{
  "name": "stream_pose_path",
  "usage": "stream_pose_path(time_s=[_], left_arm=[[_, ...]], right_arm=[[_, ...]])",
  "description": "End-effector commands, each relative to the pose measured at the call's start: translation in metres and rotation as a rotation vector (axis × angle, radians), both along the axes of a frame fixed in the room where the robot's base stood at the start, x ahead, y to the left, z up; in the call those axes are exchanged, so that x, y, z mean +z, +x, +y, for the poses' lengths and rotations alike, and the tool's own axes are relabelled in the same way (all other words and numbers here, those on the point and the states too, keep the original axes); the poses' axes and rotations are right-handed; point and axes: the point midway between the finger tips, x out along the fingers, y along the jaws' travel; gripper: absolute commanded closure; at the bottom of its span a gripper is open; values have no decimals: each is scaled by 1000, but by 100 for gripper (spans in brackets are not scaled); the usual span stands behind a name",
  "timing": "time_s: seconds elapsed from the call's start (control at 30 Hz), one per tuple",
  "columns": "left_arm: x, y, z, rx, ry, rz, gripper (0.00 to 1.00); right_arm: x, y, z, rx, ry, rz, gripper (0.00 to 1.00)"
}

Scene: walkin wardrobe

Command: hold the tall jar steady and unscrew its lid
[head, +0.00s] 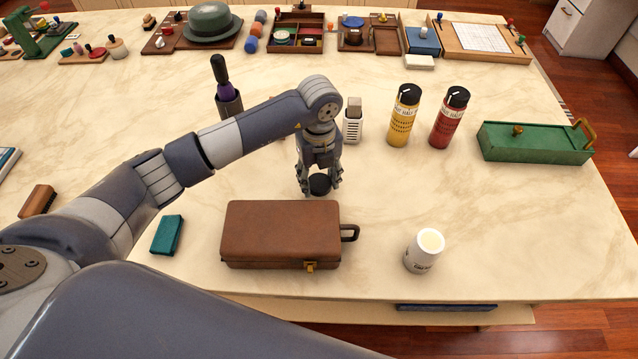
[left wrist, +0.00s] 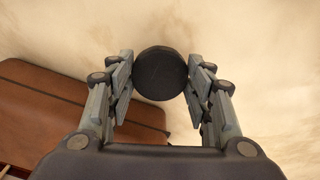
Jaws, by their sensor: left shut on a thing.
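My left gripper (head: 319,187) is shut on a black round lid (head: 320,184), low over the table behind the brown case. In the left wrist view the black lid (left wrist: 160,73) sits between the two fingers, flat face toward the camera. No jar shows under it, and I cannot tell whether it touches the table. A white jar (head: 420,254) with dark lettering stands at the front right, apart from the gripper. Its pale round top shows no dark lid. My right gripper is not in view.
A brown case (head: 280,232) with a handle lies just in front of the gripper. A teal block (head: 167,235) lies left of it. Yellow (head: 404,118) and red (head: 450,120) bottles and a green box (head: 535,143) stand to the right. The table around the white jar is clear.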

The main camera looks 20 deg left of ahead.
Motion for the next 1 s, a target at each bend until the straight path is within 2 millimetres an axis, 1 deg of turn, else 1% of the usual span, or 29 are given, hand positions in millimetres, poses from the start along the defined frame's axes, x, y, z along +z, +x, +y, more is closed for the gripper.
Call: stream_pose_path(time_s=[0.1, 0.2, 0.43, 0.57, 0.6, 0.63, 0.67, 1.0], left_arm=[[-18, -2, -1, 1, 0, 5, 81], [-29, -1, 0, 0, 0, 3, 81], [-30, -1, 0, -1, 0, 1, 81], [-34, -1, 0, 0, 0, 1, 81], [-32, 0, 0, 0, 0, 0, 43], [-32, 0, 0, 0, 0, 1, 37], [-32, -1, 0, 0, 0, 1, 32], [-31, -1, 0, 0, 0, 1, 32]], right_arm=[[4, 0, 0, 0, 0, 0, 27], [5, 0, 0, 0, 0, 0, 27], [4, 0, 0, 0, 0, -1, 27], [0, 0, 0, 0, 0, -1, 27], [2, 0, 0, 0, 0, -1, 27], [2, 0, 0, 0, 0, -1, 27], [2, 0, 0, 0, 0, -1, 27], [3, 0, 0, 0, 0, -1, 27]])
